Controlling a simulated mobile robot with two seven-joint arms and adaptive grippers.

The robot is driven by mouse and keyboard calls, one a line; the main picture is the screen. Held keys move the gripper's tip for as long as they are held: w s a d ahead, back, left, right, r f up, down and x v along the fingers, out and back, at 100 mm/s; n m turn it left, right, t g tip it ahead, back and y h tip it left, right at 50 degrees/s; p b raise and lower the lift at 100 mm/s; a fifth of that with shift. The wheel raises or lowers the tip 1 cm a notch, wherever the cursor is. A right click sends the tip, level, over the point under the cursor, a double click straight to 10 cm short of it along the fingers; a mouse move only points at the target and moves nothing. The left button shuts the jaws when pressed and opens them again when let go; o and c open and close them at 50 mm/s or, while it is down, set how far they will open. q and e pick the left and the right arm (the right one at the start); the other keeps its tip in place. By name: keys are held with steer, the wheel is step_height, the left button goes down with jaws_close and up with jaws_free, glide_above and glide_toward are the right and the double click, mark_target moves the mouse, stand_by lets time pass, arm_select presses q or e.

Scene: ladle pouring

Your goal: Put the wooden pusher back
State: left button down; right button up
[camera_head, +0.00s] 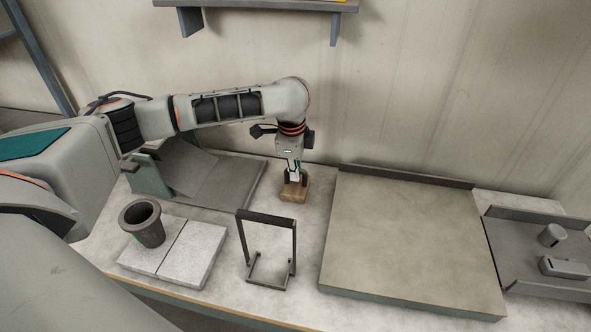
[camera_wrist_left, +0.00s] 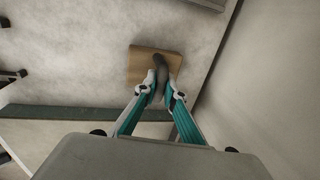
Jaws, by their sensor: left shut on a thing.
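The wooden pusher (camera_head: 294,190) is a small light-brown block at the back of the table, between the grey metal tray and the large flat slab. My left gripper (camera_head: 293,177) points down at it from above. In the left wrist view the pusher (camera_wrist_left: 139,66) shows as a square wooden block with a dark handle on top. The fingers of my left gripper (camera_wrist_left: 158,92) are closed on that dark handle. The block looks on or very close to the table top; I cannot tell if it touches. My right gripper is not in view.
A dark crucible (camera_head: 142,224) stands on pale blocks (camera_head: 203,246) at the front left. A dark metal frame stand (camera_head: 267,218) stands in front of the pusher. The large slab (camera_head: 410,245) lies to the right. A grey tray (camera_head: 228,184) is left, and the wall is close behind.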

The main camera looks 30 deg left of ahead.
mark_target(293, 190)
arm_select(q)
steer(key=c, duration=2.1)
jaws_free()
steer(key=shift+c, duration=0.2)
step_height(293, 190, up, 12)
steer(key=s, duration=0.2)
steer(key=shift+s+d, duration=0.15)
steer(key=shift+d, duration=0.1)
